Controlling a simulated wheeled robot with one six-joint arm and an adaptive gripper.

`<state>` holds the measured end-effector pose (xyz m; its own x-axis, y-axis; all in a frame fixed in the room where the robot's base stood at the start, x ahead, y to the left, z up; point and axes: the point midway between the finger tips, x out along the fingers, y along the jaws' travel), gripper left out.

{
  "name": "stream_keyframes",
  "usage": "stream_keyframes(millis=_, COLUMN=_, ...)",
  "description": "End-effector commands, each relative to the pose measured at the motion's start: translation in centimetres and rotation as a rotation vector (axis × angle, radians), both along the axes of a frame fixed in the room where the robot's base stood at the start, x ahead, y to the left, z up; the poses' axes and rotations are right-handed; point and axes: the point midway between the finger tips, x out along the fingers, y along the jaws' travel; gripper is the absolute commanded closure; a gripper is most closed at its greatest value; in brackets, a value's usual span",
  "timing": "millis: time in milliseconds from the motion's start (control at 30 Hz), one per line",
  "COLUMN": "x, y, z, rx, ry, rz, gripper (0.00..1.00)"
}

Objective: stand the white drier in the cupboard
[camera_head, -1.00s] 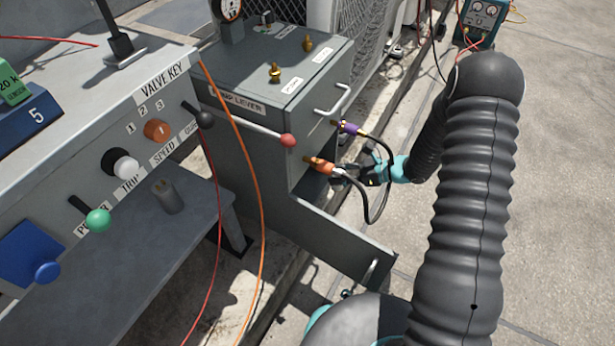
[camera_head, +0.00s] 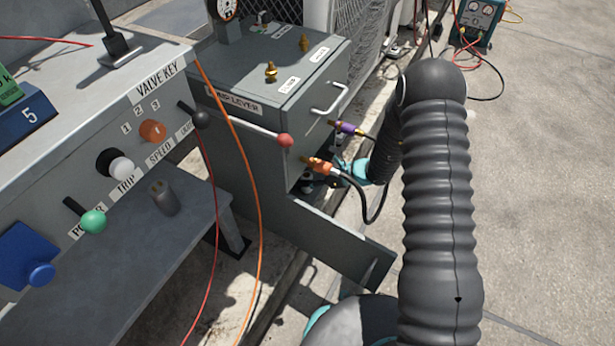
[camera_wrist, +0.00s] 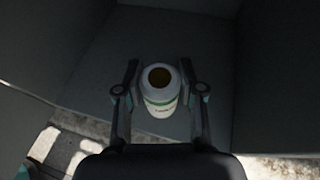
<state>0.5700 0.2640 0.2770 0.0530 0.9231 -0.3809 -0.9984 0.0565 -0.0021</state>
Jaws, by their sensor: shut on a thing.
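The white drier (camera_wrist: 162,103) shows in the wrist view as a short white cylinder with a green band and a brown round end facing the camera. My gripper (camera_wrist: 159,70) is shut on it, one finger on each side. The drier is inside the grey cupboard (camera_head: 260,160), with dark walls around it; I cannot tell whether its base touches the cupboard floor (camera_wrist: 130,52). In the head view the drier is not visible, and my gripper is largely hidden behind the hose fittings.
The cupboard's door (camera_head: 335,248) hangs open low in front. An orange fitting (camera_head: 320,165) and a purple fitting (camera_head: 350,128) with black hoses stick out close to my arm. A red-knobbed lever (camera_head: 284,141) juts out nearby.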

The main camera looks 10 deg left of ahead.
Motion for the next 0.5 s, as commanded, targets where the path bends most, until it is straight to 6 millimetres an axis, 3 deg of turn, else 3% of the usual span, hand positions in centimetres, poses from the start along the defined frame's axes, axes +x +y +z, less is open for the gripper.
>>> stream_keyframes(millis=267, x=0.02, y=0.01, z=-0.26, rx=0.001, ry=-0.001, rz=0.0, gripper=1.0)
stream_keyframes(millis=300, x=0.02, y=0.0, z=-0.16, rx=0.0, ry=-0.001, rz=0.0, gripper=0.54)
stream_keyframes(millis=367, x=0.02, y=-0.01, z=-0.14, rx=0.0, ry=-0.001, rz=0.0, gripper=0.39)
stream_keyframes(millis=500, x=0.02, y=-0.02, z=-0.13, rx=0.0, ry=-0.001, rz=0.0, gripper=0.37)
